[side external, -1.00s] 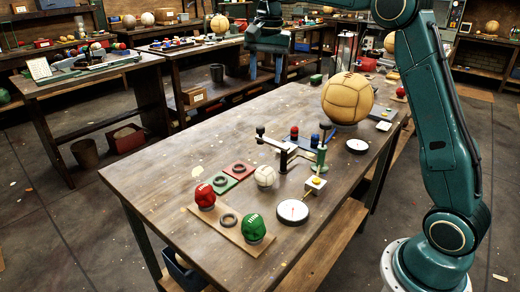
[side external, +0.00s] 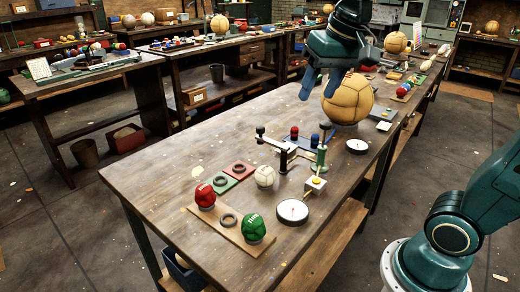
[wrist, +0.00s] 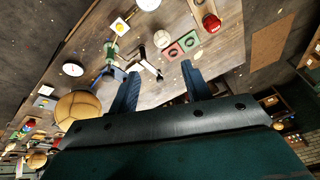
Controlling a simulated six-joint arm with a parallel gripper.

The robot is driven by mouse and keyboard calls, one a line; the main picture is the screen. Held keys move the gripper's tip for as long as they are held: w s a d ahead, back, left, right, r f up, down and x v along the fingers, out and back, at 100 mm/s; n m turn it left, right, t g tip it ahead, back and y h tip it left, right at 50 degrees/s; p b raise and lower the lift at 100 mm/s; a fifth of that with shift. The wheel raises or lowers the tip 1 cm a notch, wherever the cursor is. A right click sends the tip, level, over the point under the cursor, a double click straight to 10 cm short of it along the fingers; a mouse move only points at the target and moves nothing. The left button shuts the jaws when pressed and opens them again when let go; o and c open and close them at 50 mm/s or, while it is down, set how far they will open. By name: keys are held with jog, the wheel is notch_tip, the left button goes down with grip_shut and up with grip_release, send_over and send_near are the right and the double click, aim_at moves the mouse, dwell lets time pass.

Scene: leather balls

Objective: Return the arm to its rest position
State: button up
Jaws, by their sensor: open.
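My gripper (side external: 307,84) is open, with nothing seen between its fingers. In the side view it hangs in the air above the far part of the wooden workbench (side external: 160,180), left of and partly in front of a large tan leather ball (side external: 347,100). In the wrist view the two blue fingers of my gripper (wrist: 160,85) stand apart, and the tan ball (wrist: 78,110) is left of them. The upper part of my arm runs out of the top of the side view.
On the bench are a red ball (side external: 205,196), a green ball (side external: 253,228), a small white ball (side external: 265,176), a stand with a green post (side external: 320,158) and two round white dials (side external: 292,211) (side external: 357,146). The bench's near left part is clear. Other benches stand behind.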

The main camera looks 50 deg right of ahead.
jog(key=s+a+f+n+t, duration=0.1)
jog(key=s+f+n, duration=0.1)
jog(key=s, duration=0.4)
jog(key=s+a+f+n, duration=0.1)
jog(key=s+f+n, duration=0.1)
jog(key=s+f, duration=0.3)
jog(key=shift+s+a+f+n+t, duration=0.3)
jog(key=shift+s+t, duration=0.1)
jog(key=shift+s, duration=0.2)
